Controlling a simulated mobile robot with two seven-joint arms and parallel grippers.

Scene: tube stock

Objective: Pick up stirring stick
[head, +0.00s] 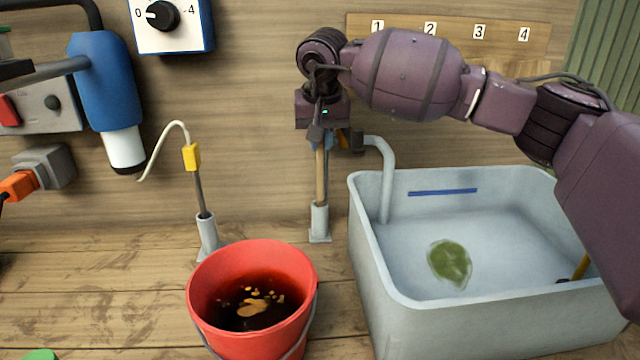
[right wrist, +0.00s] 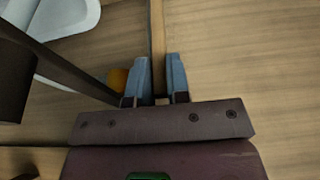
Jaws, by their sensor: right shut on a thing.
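The wooden stirring stick (head: 320,178) stands upright, its lower end inside a small grey holder (head: 320,222) on the bench, left of the sink. My right gripper (head: 322,142) points down from above and is shut on the stick's upper part. In the right wrist view the stick (right wrist: 158,45) runs between the two blue-grey fingers (right wrist: 160,80). The stick's lower tip is hidden in the holder. My left gripper is not in view.
A red bucket (head: 200,300) with dark liquid and floating bits stands in front. A grey basin (head: 400,318) with water and a green patch is at right, its pipe (head: 387,180) close to my gripper. A yellow-handled probe (head: 192,157) stands in another holder at left.

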